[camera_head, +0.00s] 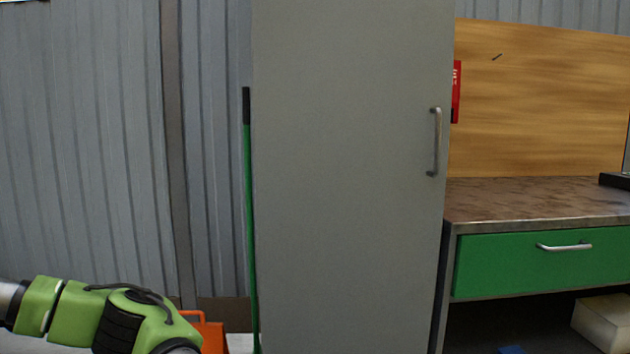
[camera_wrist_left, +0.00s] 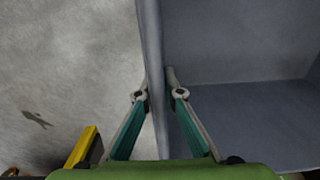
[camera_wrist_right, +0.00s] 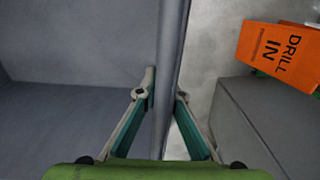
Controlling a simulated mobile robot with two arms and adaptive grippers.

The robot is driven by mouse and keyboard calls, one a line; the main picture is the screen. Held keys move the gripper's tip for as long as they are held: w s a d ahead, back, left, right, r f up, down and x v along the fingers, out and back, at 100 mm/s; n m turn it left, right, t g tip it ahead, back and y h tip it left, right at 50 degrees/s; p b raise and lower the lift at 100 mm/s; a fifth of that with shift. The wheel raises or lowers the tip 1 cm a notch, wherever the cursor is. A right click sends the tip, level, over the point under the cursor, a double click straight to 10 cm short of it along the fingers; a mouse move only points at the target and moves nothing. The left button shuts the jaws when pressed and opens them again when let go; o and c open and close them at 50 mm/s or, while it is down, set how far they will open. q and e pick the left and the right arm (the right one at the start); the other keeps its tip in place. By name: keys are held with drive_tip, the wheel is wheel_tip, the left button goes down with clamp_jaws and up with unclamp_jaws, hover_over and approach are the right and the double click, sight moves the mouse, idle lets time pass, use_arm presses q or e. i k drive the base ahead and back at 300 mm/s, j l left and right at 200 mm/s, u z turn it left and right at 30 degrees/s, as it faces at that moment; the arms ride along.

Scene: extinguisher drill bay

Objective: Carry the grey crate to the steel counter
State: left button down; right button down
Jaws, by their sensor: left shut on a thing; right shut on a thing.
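The grey crate shows only in part. In the left wrist view its wall (camera_wrist_left: 157,60) stands between the two fingers of my left gripper (camera_wrist_left: 159,94), which is shut on it. In the right wrist view the opposite side's wall (camera_wrist_right: 170,50) stands between the fingers of my right gripper (camera_wrist_right: 160,97), also shut on it. The visible part of the crate's inside is empty. The crate and both grippers are out of the head view. A bench with a worn, metallic-looking top (camera_head: 530,200) stands at the right there; I cannot tell whether it is the steel counter.
A tall grey cabinet (camera_head: 345,180) with a handle fills the middle of the head view. A green pole (camera_head: 250,220) leans beside it. An orange object (camera_head: 210,330) is low at left.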

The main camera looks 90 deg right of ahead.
sight(521, 192)
drive_tip(key=k+l+z, duration=0.1)
drive_tip(key=k+z, duration=0.35)
drive_tip(key=k+l+z, duration=0.3)
drive_tip(key=k+z, duration=0.15)
drive_tip(key=k+l+z, duration=0.9)
drive_tip(key=l, duration=0.2)
drive_tip(key=k+l+z, duration=0.15)
drive_tip(key=l+z, duration=0.3)
drive_tip(key=l, duration=0.2)
